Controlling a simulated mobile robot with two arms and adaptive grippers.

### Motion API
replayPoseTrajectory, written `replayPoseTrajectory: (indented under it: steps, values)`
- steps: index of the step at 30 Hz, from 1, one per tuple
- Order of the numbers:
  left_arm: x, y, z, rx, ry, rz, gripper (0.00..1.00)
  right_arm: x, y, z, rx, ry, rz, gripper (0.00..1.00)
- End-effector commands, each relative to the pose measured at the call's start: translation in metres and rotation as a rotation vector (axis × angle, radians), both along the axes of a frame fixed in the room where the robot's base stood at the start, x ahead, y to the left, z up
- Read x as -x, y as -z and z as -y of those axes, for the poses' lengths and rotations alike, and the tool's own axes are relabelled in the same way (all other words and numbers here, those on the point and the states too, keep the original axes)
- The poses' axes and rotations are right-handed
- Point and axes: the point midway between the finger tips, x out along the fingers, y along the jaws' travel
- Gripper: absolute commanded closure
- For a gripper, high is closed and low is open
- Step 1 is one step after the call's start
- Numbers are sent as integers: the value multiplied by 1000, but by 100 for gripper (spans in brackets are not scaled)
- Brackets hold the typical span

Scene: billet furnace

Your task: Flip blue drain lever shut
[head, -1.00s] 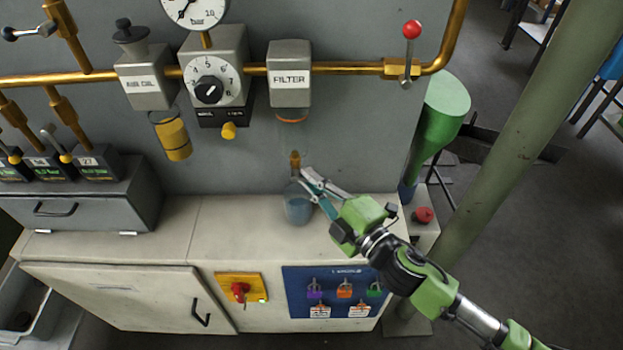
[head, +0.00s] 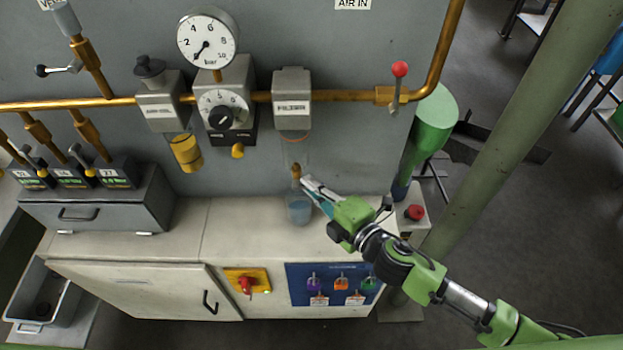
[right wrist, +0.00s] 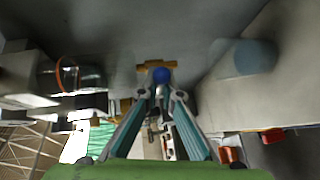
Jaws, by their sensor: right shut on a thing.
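The blue drain lever (right wrist: 161,76) shows as a small blue knob against its brass drain fitting (right wrist: 150,66) in the right wrist view. In the head view the brass fitting (head: 296,171) hangs below the filter (head: 291,100), and the blue lever is hidden at my fingertips. My right gripper (head: 306,183) reaches in from the lower right, its tips close beside the fitting. In the right wrist view my right gripper (right wrist: 160,96) is shut on the blue lever, between its teal fingers. Its exact tilt is hard to tell. My left gripper is not in view.
A jar with bluish liquid (head: 299,209) stands on the cabinet top (head: 235,220) just below the fitting. A red-knobbed lever (head: 399,72) is up right on the brass pipe.

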Motion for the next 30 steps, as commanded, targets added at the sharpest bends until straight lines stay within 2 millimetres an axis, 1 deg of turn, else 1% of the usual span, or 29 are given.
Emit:
replayPoseTrajectory:
  steps: [9, 11, 12, 23, 26, 30]
  values:
    - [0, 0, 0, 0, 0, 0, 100, -1, 0, 1, 8, 2, 4, 100]
    - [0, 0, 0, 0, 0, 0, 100, -1, 0, 1, 8, 2, 4, 84]
    - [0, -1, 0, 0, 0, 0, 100, -1, 0, 1, 8, 2, 4, 78]
    - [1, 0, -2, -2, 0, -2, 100, 1, 0, 1, 6, 0, 3, 78]
    - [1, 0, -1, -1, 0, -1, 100, 7, 0, 6, 6, 1, 1, 78]
    - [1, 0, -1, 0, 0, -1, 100, 25, -4, 18, 6, 0, -1, 78]
